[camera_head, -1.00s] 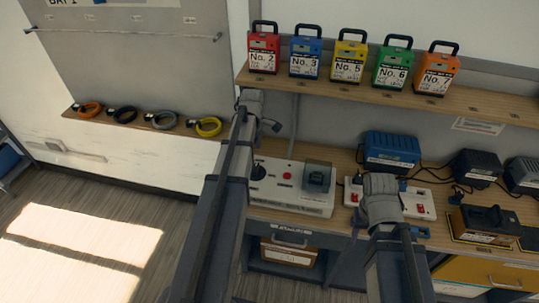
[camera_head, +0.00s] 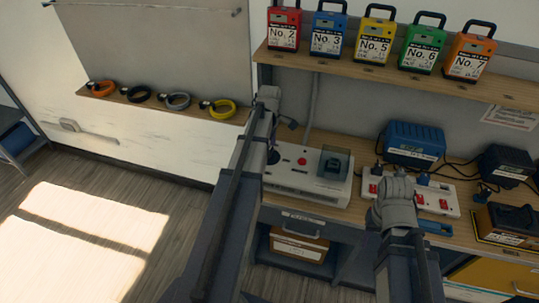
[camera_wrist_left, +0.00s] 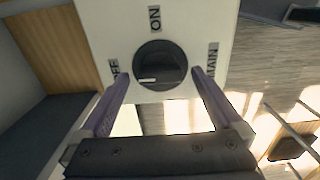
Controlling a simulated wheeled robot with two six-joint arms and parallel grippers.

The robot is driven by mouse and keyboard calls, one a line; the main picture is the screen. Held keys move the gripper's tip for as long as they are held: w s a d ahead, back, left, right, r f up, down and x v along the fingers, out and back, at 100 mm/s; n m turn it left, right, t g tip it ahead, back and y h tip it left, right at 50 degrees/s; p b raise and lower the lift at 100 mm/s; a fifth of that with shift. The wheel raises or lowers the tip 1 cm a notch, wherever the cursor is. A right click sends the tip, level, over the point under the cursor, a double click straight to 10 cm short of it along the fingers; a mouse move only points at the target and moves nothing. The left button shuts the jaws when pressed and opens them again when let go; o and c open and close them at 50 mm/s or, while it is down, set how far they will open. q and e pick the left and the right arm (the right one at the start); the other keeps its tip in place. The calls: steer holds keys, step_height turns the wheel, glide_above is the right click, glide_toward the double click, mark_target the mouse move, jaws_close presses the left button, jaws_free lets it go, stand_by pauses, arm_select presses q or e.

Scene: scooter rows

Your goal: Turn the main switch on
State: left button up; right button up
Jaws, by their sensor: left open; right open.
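The main switch is a black round knob (camera_wrist_left: 160,62) on a white control box (camera_head: 333,190), with ON, OFF and MAIN labels around it in the left wrist view. A small white mark on the knob sits toward the OFF side. My left gripper (camera_wrist_left: 156,76) is open, its two purple fingers on either side of the knob; I cannot tell whether they touch it.
The box also has a red button (camera_head: 301,161) and a dark covered switch (camera_head: 333,165). A white power strip (camera_head: 437,199) with red switches and a blue charger (camera_head: 413,142) stand to the right. A shelf (camera_head: 400,75) with coloured battery packs overhangs the bench.

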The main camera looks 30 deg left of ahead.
arm_select(q)
steer(key=shift+f, duration=0.2)
steer(key=c, duration=1.4)
